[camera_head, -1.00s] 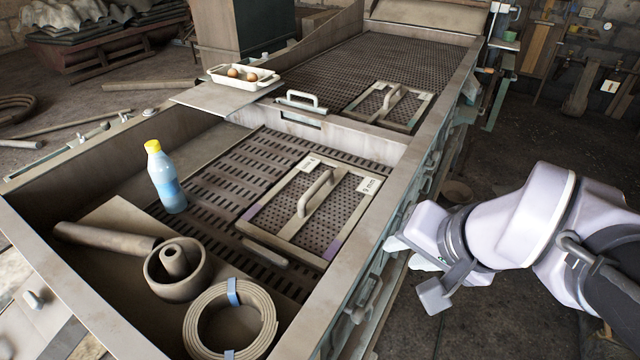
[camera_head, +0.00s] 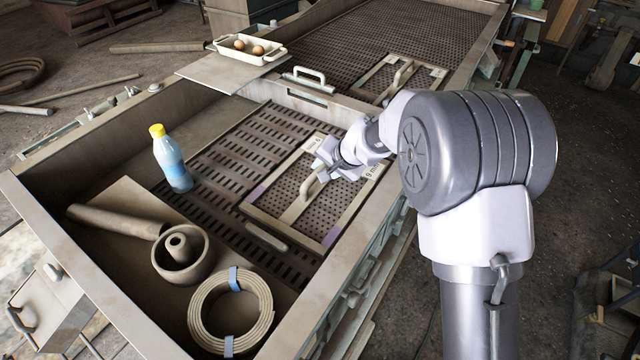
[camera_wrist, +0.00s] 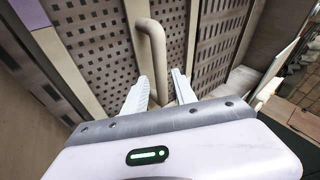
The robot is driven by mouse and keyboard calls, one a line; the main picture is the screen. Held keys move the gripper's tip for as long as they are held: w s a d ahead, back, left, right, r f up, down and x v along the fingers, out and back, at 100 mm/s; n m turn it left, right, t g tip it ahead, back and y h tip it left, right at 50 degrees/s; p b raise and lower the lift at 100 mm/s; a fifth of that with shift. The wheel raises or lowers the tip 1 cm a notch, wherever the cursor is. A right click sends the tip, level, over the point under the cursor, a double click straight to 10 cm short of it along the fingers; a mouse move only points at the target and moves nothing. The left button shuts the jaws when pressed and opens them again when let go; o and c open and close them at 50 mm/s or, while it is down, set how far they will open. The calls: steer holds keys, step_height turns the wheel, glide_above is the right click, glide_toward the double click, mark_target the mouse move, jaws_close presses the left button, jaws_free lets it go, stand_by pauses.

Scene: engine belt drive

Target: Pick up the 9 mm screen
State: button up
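The 9 mm screen (camera_head: 268,200) is a framed perforated panel lying flat in the near bin, with a "9 mm" label (camera_head: 371,172) partly covered by my arm. Its handle (camera_head: 299,203) is a raised bar across the middle. My gripper (camera_head: 326,176) is over the far end of this handle. In the wrist view, the handle (camera_wrist: 154,50) runs down between the two separated fingers of my gripper (camera_wrist: 160,86), and its lower end is between them. The fingers look apart from the bar; exact contact is unclear.
A second framed screen (camera_head: 374,78) lies beyond the divider.

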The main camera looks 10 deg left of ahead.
mark_target(320, 168)
steer(key=x, duration=0.5)
steer(key=shift+w, duration=0.4)
steer(key=shift+s+d+r, duration=0.1)
steer(key=shift+s+r, duration=0.05)
steer(key=shift+c, duration=0.2)
jaws_close()
stand_by(0.5)
